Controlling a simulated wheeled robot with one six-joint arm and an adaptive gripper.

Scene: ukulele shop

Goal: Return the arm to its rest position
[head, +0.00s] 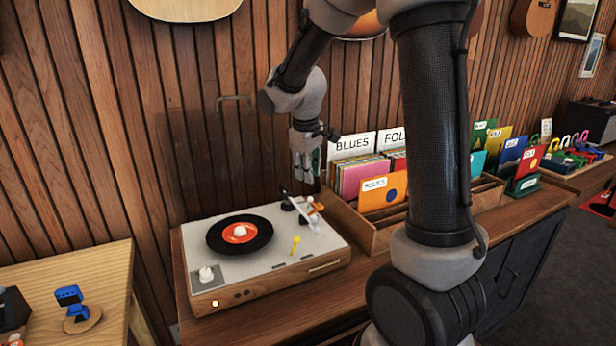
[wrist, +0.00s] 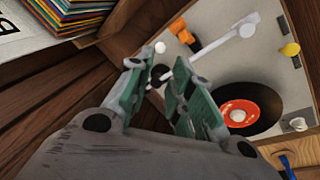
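My arm reaches up and bends over the counter in the head view. My gripper (head: 306,172) hangs pointing down above the back right corner of the turntable (head: 210,263), beside the record bins. In the wrist view, the two green-padded fingers of my gripper (wrist: 157,66) stand apart with a gap between them and nothing held. The black record (head: 239,236) with a red-orange label lies on the turntable. The white tonearm (head: 300,212) lies off to the right of the record. The record also shows in the wrist view (wrist: 262,100).
A wooden bin (head: 352,218) of record sleeves with "BLUES" and "FOLK" cards stands right of the turntable, close to my gripper. The slatted wall (head: 170,130) is behind. A blue clip-on device (head: 70,297) is on the side table (head: 105,270) at left.

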